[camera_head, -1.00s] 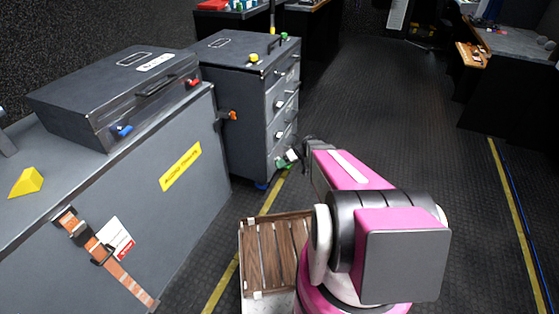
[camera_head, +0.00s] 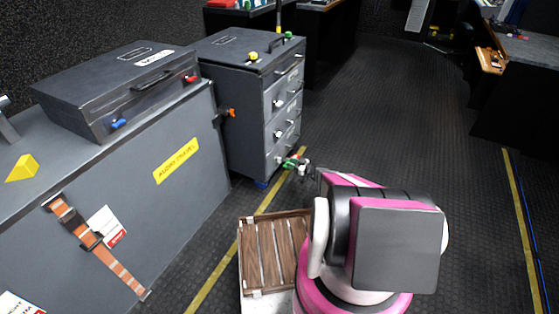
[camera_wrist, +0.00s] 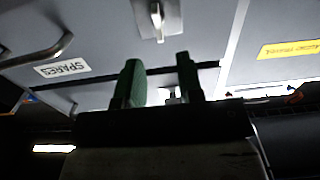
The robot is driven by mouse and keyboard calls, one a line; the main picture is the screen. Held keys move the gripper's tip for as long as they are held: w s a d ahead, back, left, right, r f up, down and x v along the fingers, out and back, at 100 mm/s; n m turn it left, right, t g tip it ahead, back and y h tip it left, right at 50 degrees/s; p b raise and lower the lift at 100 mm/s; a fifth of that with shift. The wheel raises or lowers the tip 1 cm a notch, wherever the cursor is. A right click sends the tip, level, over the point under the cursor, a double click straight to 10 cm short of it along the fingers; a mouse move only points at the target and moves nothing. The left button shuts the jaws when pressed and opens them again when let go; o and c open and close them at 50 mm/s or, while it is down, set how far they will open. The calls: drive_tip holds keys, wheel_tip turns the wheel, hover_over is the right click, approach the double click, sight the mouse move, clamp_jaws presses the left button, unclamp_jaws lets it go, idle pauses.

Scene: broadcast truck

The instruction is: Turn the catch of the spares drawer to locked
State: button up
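The grey drawer cabinet (camera_head: 233,140) stands beyond my arm in the head view, with several catches and handles on its front. In the wrist view, the label of the spares drawer (camera_wrist: 62,69) appears upside down, beside a bar handle (camera_wrist: 40,52). The catch (camera_wrist: 157,14) is a pale knob on a metal plate on the same drawer front, near the top edge. My gripper (camera_wrist: 160,80) has two green fingers, apart, below the catch in the picture and not around it. A pale part shows between them, too dark to identify. My gripper (camera_head: 294,163) also shows near the cabinet's lower front.
A grey case (camera_head: 125,90) lies on the large grey chest (camera_head: 120,215) at left. The floor (camera_head: 400,110) right of the cabinet is open.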

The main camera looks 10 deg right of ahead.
sight(280, 159)
drive_tip(key=x, duration=0.8)
clamp_jaws()
